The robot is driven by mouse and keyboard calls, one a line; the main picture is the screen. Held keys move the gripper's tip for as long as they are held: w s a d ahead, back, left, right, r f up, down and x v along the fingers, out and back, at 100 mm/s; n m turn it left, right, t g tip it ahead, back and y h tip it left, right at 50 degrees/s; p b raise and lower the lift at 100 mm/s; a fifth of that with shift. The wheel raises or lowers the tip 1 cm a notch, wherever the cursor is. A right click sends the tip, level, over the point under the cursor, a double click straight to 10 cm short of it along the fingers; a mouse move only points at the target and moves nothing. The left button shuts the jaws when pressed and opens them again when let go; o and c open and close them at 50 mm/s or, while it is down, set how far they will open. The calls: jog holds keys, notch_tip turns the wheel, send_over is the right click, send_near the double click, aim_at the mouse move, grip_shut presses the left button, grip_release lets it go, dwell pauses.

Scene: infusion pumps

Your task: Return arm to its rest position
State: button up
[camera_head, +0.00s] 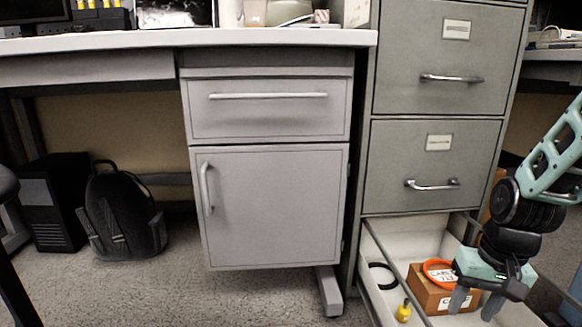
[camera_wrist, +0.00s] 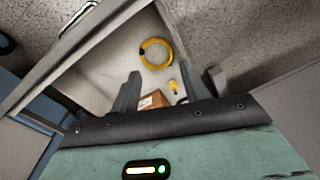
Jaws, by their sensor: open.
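My gripper (camera_head: 475,303) points down over the open bottom drawer (camera_head: 378,262) of the grey filing cabinet, at the right of the head view. In the wrist view my gripper (camera_wrist: 160,84) also looks into the drawer with fingers apart. A brown box (camera_head: 428,297) with a white label lies in the drawer beside and partly behind my fingers; I cannot tell whether they touch it. My arm comes in from the right edge of the head view.
In the drawer are an orange ring (camera_head: 431,266), a small yellow object (camera_head: 403,311) and a dark ring (camera_head: 390,272). The cabinet's upper drawers (camera_head: 435,160) are shut. A grey desk pedestal (camera_head: 270,205) stands left. A black backpack (camera_head: 122,215) sits under the desk.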

jog(key=s+a+r+n+p, duration=0.6)
jog(key=s+a+r+p, duration=0.3)
jog(key=r, duration=0.4)
jog(key=s+a+r+n+p, duration=0.5)
jog(key=s+a+r+p, duration=0.1)
jog(key=a+r+p, duration=0.6)
notch_tip(320, 180, up, 36)
jog(key=p, duration=3.3)
jog(key=shift+d+h+p, duration=0.3)
jog(key=shift+d+p, duration=0.05)
jog(key=shift+d, duration=0.05)
